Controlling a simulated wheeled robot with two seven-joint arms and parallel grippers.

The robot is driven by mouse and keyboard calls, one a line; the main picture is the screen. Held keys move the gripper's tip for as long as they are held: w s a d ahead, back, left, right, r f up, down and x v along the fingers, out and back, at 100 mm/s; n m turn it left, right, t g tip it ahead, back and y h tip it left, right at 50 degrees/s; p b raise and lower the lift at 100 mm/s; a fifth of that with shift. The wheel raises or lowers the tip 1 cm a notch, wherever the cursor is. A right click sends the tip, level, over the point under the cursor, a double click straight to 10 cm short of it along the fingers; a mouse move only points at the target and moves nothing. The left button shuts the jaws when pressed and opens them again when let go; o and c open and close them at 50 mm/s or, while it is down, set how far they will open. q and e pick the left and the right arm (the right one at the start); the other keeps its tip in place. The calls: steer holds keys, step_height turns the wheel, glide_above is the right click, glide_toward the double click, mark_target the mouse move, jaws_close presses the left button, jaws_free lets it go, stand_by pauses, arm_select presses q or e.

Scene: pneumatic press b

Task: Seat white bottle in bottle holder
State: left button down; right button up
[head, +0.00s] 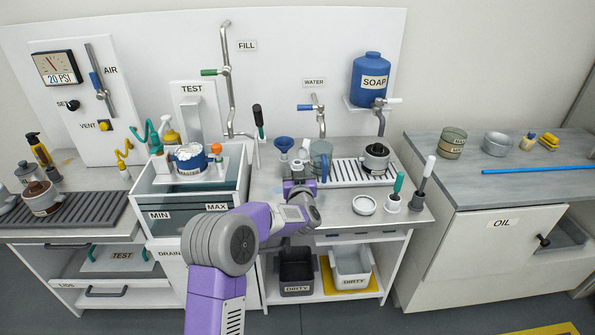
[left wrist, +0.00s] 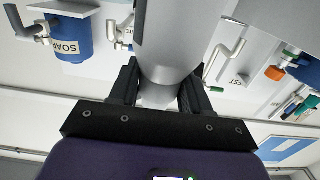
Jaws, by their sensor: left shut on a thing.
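My left gripper (head: 299,174) is over the middle of the counter, in front of the drying rack. In the left wrist view its two black fingers (left wrist: 160,88) are shut on the sides of a smooth pale grey-white cylinder, which looks like the white bottle (left wrist: 168,45). The bottle's far end runs out of the frame. In the head view, a small pale part (head: 303,152) shows just beyond the gripper and may be the bottle; my arm hides much there. I cannot make out which fixture is the bottle holder. My right gripper is not in view.
The white drying rack (head: 346,172) holds a dark-topped pot (head: 376,158). A white dish (head: 364,205) and upright brushes (head: 417,199) stand at the front right. The MIN/MAX tank (head: 193,215) is left.

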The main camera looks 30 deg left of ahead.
arm_select(q)
steer(key=shift+f, duration=0.2)
steer(key=shift+c, duration=2.2)
jaws_free()
steer(key=p+v, duration=0.1)
steer(key=v, duration=0.6)
steer(key=shift+s, duration=0.3)
steer(key=shift+d, duration=0.1)
